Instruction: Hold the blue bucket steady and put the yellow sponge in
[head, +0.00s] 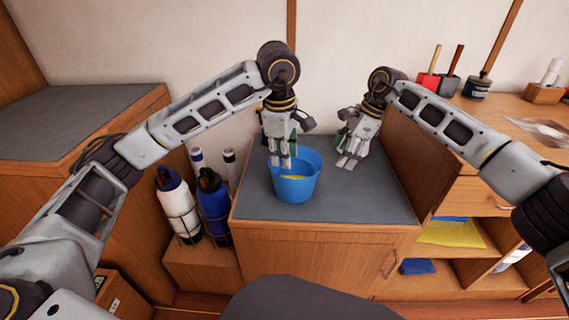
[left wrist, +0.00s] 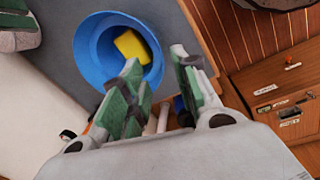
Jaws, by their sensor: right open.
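The blue bucket (head: 297,190) stands upright on the grey cabinet top. The yellow sponge (head: 293,177) lies inside it, low down; it shows clearly in the left wrist view (left wrist: 132,46). My left gripper (head: 281,162) points down at the bucket's left rim. In the left wrist view its green-padded fingers (left wrist: 160,85) are apart, and the rim shows between them; I cannot tell whether they touch it. My right gripper (head: 348,162) is open and empty, to the right of the bucket and apart from it.
A white bottle (head: 175,205) and a dark blue bottle (head: 214,208) stand in racks left of the cabinet. The grey top (head: 375,200) is clear right of the bucket. A shelf unit with a yellow cloth (head: 452,233) is at the right.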

